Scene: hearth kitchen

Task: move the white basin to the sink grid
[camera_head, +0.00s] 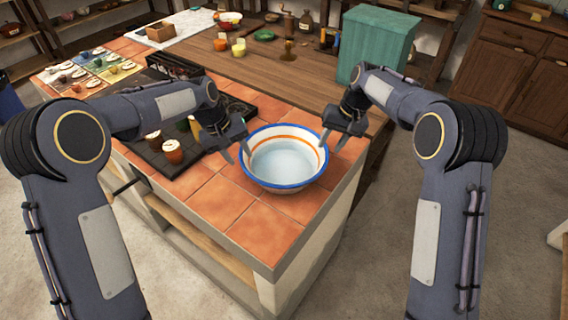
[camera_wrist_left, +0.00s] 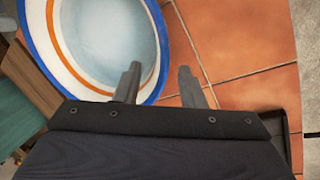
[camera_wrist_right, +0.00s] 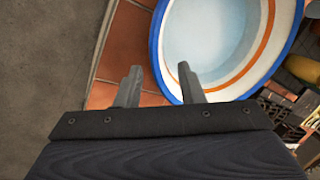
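The white basin (camera_head: 284,184) has a blue rim and an orange band and sits upright on the tiled counter corner. Its inside looks pale blue; I cannot tell whether it holds water. My left gripper (camera_head: 239,154) is open at the basin's left rim. In the left wrist view, the rim (camera_wrist_left: 161,62) passes between its spread fingers (camera_wrist_left: 158,85). My right gripper (camera_head: 338,143) is open at the right rim. In the right wrist view, the rim (camera_wrist_right: 157,62) likewise lies between its fingers (camera_wrist_right: 158,85). I cannot make out a sink grid.
A dark tray (camera_head: 160,158) with several small pots lies left of the basin. Bare tiles (camera_head: 213,203) lie in front. A wooden countertop (camera_head: 262,75) runs behind, with a green box (camera_head: 375,50), jars and bowls. The counter's front edge is close to the basin.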

